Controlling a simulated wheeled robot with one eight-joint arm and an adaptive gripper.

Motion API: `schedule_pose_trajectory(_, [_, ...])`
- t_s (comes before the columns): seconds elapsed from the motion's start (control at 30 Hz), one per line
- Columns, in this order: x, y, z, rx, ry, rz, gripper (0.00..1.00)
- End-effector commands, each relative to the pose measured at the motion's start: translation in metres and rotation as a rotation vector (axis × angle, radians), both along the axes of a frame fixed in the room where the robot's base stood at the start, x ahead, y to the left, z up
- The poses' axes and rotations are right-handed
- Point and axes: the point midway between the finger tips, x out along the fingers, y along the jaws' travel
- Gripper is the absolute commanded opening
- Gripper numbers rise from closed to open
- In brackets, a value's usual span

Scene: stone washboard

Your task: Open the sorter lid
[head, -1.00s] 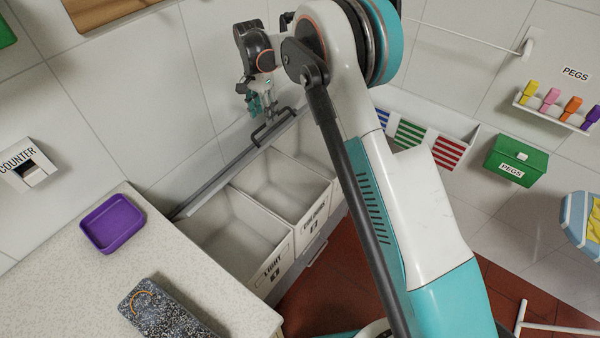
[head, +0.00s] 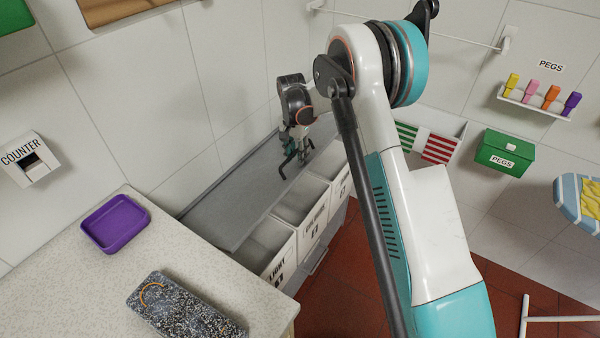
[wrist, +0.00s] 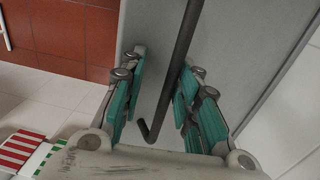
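The sorter lid (head: 235,205) is a long grey panel along the wall side of the white sorter bins (head: 292,247). In the head view it hides the back of the bins, while their front parts show open. A dark bar handle (head: 286,166) stands on the lid. My gripper (head: 298,150) is at this handle. In the wrist view, the handle (wrist: 176,75) runs between the two teal fingers of my gripper (wrist: 160,105), with gaps beside it. The fingers are apart and not closed on it. The lid's surface (wrist: 245,45) fills the background there.
A counter (head: 185,265) at the left holds a purple tray (head: 115,222) and a speckled dark slab (head: 180,305). A green pegs box (head: 505,152) and a peg shelf (head: 535,102) are on the right wall. Red floor (head: 345,285) is clear beside the bins.

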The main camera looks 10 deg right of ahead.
Motion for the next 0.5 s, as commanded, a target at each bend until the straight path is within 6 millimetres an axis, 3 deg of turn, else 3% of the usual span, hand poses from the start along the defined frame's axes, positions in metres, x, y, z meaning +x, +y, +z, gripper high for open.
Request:
schedule_pose_trajectory(0.2, [-0.009, -0.017, -0.028, -0.001, 0.001, -0.002, 0.3])
schedule_pose_trajectory(0.5, [-0.013, -0.022, -0.039, -0.001, 0.001, -0.001, 0.3])
